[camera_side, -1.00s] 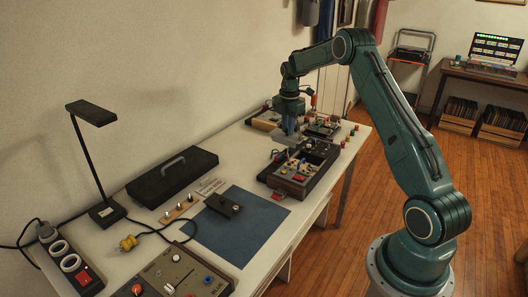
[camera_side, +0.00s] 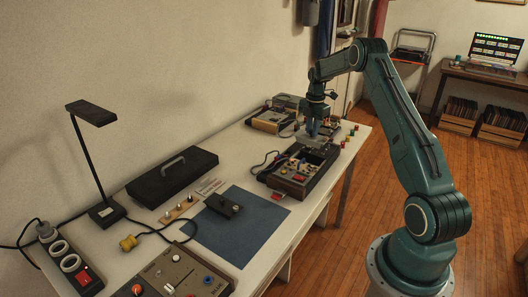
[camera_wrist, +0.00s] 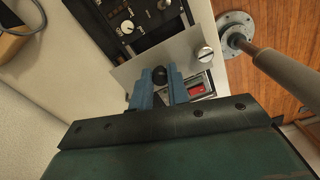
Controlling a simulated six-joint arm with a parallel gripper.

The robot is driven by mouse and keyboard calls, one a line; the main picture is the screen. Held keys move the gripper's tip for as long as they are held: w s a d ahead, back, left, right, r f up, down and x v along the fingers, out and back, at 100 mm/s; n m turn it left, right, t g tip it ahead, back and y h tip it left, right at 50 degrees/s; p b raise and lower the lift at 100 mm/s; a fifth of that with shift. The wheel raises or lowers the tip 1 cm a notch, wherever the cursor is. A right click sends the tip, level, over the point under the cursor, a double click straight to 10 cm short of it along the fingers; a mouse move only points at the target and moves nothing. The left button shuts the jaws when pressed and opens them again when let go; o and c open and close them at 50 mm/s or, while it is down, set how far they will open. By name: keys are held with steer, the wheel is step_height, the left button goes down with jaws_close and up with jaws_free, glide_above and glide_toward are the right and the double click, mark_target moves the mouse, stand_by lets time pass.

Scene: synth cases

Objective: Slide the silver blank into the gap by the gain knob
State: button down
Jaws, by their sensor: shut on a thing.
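My gripper (camera_wrist: 159,73) is shut on the black knob of the silver blank (camera_wrist: 185,50), a flat plate with a round silver screw at its right end. In the side view, my gripper (camera_side: 312,132) points down above the far end of the dark case (camera_side: 297,186). The plate hides part of the case in the wrist view. A white-topped knob (camera_wrist: 127,27) on a black panel shows just beyond the plate. I cannot read whether it is the gain knob.
Another box of modules (camera_side: 270,121) stands behind, near the wall. Several small coloured knobs stand along the table's far right edge. A blue mat (camera_side: 240,232) with a small black box (camera_side: 222,206) lies nearer. A lamp (camera_side: 92,113) and a power strip (camera_side: 76,267) are left.

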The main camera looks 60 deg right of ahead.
mark_target(311, 141)
steer(key=shift+f, duration=0.1)
steer(key=shift+f, duration=2.75)
steer(key=shift+f, duration=2.05)
steer(key=c, duration=1.3)
jaws_free()
steer(key=shift+r, duration=0.1)
step_height(311, 141, up, 14)
steer(key=shift+f, duration=0.15)
